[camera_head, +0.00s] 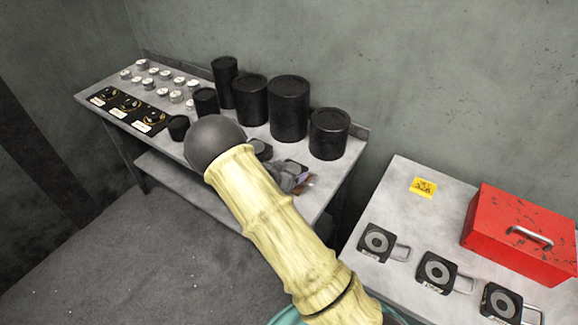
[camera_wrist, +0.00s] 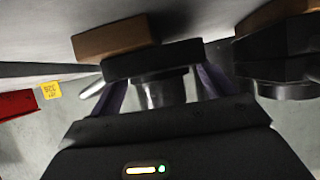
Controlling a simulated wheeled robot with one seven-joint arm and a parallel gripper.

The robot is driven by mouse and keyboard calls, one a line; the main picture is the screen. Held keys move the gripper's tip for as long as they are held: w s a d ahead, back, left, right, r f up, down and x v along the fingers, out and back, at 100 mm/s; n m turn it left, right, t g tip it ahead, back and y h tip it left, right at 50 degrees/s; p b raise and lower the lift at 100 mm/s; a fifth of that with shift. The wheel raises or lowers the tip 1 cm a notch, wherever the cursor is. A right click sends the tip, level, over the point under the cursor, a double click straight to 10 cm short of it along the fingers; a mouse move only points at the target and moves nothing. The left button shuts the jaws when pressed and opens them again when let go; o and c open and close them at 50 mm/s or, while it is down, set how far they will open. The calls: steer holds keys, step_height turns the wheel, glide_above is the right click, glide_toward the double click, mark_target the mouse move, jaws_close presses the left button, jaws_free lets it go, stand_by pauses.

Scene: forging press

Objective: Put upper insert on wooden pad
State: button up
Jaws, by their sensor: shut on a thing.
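In the wrist view, the upper insert (camera_wrist: 150,65), a black plate with a shiny metal stem, sits between the two purple fingers of my gripper (camera_wrist: 160,90). The gripper is shut on the stem. A brown wooden pad (camera_wrist: 110,38) lies directly beyond the plate, offset a little to the left in the picture. The plate overlaps the pad's edge in view; I cannot tell whether they touch. In the head view, my gripper (camera_head: 296,180) is over the back table's right end, mostly hidden by my arm.
Another wooden pad with a black insert (camera_wrist: 275,65) is at right in the wrist view. Black cylinders (camera_head: 289,108) stand along the back table (camera_head: 185,160), with small metal pieces and black dies at left. The right table holds a red toolbox (camera_head: 518,235) and several handled dies (camera_head: 437,272).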

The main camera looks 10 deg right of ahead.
steer(key=shift+r, duration=0.1)
steer(key=o, duration=2)
steer(key=shift+s+a+r, duration=0.2)
steer(key=shift+s+a, duration=0.15)
steer(key=b+v, duration=0.1)
steer(key=v, duration=1)
